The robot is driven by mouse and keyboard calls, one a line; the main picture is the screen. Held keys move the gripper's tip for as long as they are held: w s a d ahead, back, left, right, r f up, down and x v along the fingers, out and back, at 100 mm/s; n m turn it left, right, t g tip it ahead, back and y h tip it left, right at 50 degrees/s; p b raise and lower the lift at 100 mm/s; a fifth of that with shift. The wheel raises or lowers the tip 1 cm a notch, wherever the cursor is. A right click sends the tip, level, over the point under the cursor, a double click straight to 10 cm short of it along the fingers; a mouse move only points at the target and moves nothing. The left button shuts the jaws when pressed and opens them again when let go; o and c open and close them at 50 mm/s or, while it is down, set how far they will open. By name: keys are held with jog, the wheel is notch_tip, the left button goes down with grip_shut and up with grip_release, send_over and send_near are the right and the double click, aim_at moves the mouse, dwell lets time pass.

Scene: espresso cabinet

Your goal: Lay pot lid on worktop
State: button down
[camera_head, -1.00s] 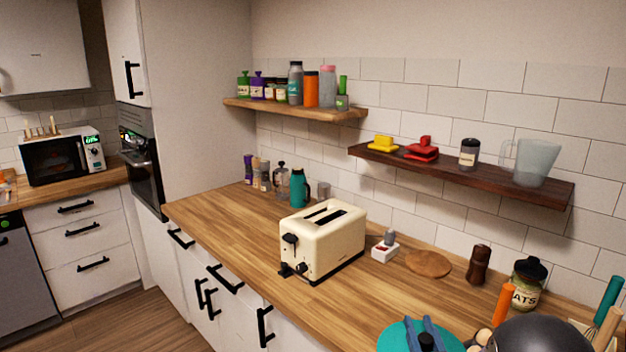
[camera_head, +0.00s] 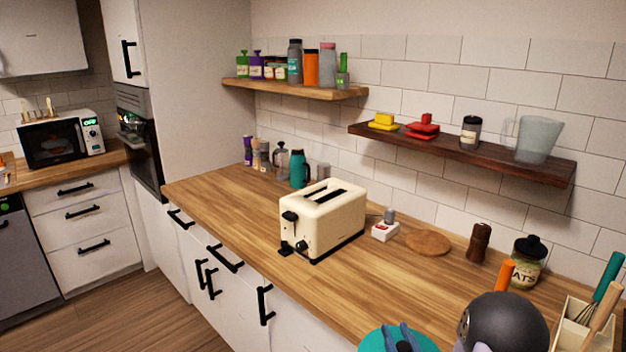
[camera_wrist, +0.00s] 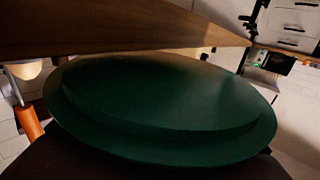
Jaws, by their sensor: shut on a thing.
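The teal round pot lid (camera_head: 372,345) is at the bottom edge of the head view, in front of the worktop (camera_head: 410,290), and cut off by the frame. My gripper (camera_head: 403,343) is at its top and shut on it; the fingertips are hard to make out. In the wrist view the lid (camera_wrist: 160,100) is a dark green disc that fills the middle. Whether it touches the worktop cannot be told.
A cream toaster (camera_head: 322,222) stands mid-worktop. A round wooden board (camera_head: 428,243), pepper mill (camera_head: 479,243), oats jar (camera_head: 527,264) and utensil holder (camera_head: 572,330) line the back right. The front strip right of the toaster is clear.

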jog(key=w+a+f+n+g+y+b, duration=0.1)
jog(key=a+n+g+y+b, duration=0.4)
jog(key=a, duration=0.7)
jog(key=w+a+f+n+g+y+b, duration=0.15)
jog(key=a+n+y, duration=0.5)
jog(key=a, duration=0.65)
jog(key=s+d+f+m+t+h+p, duration=0.2)
jog(key=s+d, duration=0.4)
jog(key=d, duration=0.4)
jog(key=s+d+f+m+t+h+p, duration=0.2)
jog(key=s+d+f+m+p, duration=0.3)
jog(key=d, duration=0.6)
jog(key=shift+s+f+p, duration=0.2)
jog(key=shift+s+p, duration=1.05)
jog(key=shift+h, duration=0.25)
